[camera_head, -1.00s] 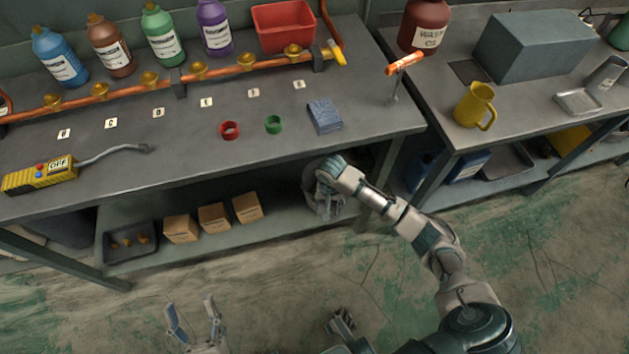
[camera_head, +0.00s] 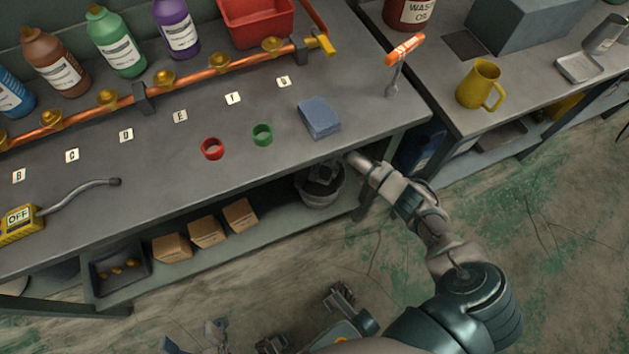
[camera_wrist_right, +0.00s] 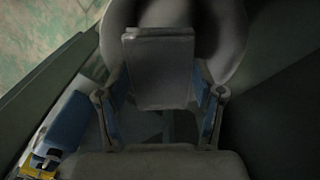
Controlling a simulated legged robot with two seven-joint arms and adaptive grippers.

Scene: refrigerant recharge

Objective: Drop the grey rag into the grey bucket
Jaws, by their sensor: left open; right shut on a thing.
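The grey rag (camera_wrist_right: 158,70) is a folded square between the fingers of my right gripper (camera_wrist_right: 160,108), which is shut on it. Behind it in the right wrist view is the round grey bucket (camera_wrist_right: 232,45), with a dark interior. In the head view the bucket (camera_head: 320,196) stands on the lower shelf under the bench's front edge. My right gripper (camera_head: 326,172) is at the bucket's mouth, partly hidden and dark; the rag's exact height against the rim is unclear. My left gripper (camera_head: 192,338) is open and empty at the bottom left, partly cut off.
The bench top (camera_head: 240,185) overhangs the bucket. On it lie a blue folded cloth (camera_head: 319,117), a red ring (camera_head: 212,149) and a green ring (camera_head: 262,134). Cardboard boxes (camera_head: 206,231) stand left of the bucket. A yellow jug (camera_head: 480,86) stands on the right bench.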

